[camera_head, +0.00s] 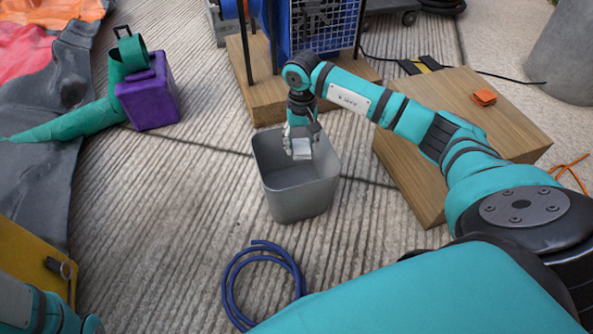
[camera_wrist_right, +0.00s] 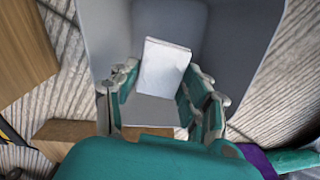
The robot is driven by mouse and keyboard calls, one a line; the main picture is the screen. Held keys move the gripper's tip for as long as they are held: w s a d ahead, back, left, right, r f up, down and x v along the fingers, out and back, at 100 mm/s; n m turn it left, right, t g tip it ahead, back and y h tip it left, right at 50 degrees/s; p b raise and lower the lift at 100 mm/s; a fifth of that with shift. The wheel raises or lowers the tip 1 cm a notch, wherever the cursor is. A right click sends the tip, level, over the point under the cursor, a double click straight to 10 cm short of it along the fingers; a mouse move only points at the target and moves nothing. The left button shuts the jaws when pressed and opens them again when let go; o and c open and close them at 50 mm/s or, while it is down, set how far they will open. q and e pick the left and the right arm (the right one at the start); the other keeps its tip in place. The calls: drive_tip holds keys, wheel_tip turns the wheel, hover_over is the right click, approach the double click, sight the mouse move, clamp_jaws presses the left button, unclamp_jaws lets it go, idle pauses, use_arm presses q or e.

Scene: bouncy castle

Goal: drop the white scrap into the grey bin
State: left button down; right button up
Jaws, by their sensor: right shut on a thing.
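The white scrap (camera_head: 302,149) is a small flat pale piece between the fingers of my right gripper (camera_head: 301,141). My right gripper is shut on it and points down over the opening of the grey bin (camera_head: 301,197). The bin stands upright on the ground. In the right wrist view the scrap (camera_wrist_right: 163,67) sits between the two fingers of the gripper (camera_wrist_right: 165,98), with the grey bin's inner walls (camera_wrist_right: 225,50) around and beyond it. Part of my left arm shows at the lower left of the head view, but its gripper is out of view.
A wooden box (camera_head: 405,176) with an orange piece (camera_head: 484,97) on top stands right of the bin. A blue caged machine (camera_head: 318,30) on a wooden base is behind. The ground left of the bin is clear.

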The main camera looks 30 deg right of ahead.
drive_tip(key=shift+f, duration=0.1)
drive_tip(key=o, duration=0.9)
drive_tip(key=shift+r, duration=0.55)
wheel_tip(320, 180, up, 11)
drive_tip(key=shift+f, duration=0.1)
